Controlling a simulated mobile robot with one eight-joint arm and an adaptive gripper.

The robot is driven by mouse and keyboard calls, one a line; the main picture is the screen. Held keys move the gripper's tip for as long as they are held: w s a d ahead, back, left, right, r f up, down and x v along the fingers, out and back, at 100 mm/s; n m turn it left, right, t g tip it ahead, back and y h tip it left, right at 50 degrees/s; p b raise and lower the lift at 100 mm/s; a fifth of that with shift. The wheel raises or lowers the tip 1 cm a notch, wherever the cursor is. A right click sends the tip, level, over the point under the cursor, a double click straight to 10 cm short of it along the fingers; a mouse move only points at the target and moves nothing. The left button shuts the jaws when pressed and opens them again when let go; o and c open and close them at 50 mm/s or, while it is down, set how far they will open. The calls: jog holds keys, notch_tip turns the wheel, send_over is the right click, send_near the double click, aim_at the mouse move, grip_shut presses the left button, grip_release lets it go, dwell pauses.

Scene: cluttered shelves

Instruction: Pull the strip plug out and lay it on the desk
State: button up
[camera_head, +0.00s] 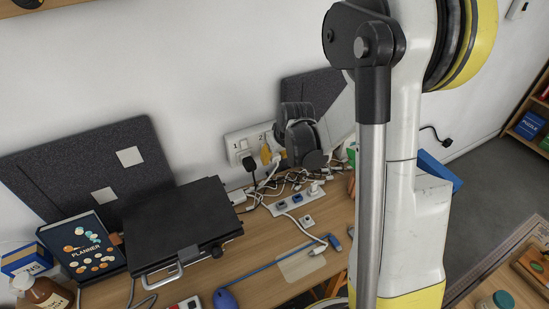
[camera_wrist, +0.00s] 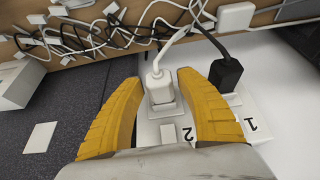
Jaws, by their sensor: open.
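A white plug (camera_wrist: 161,88) with a white cable sits in the outlet marked 2 on the white wall panel (camera_head: 236,140). My gripper (camera_wrist: 158,80) is open, with one yellow finger on each side of this plug; I cannot tell whether they touch it. In the head view my gripper (camera_head: 269,153) is at the panel, and it largely hides that plug. A black plug (camera_wrist: 226,74) sits in the outlet marked 1. A white power strip (camera_head: 296,201) lies on the wooden desk (camera_head: 262,240). The tangle hides which cable runs to the strip.
Tangled cables (camera_head: 280,184) lie below the panel. A black case (camera_head: 178,226) and a planner (camera_head: 85,247) stand at the left. A blue cable (camera_head: 262,272) crosses the front of the desk. Some bare wood shows between strip and case.

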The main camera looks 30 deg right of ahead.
grip_shut()
jog(key=shift+s, duration=0.2)
jog(key=shift+s, duration=2.45)
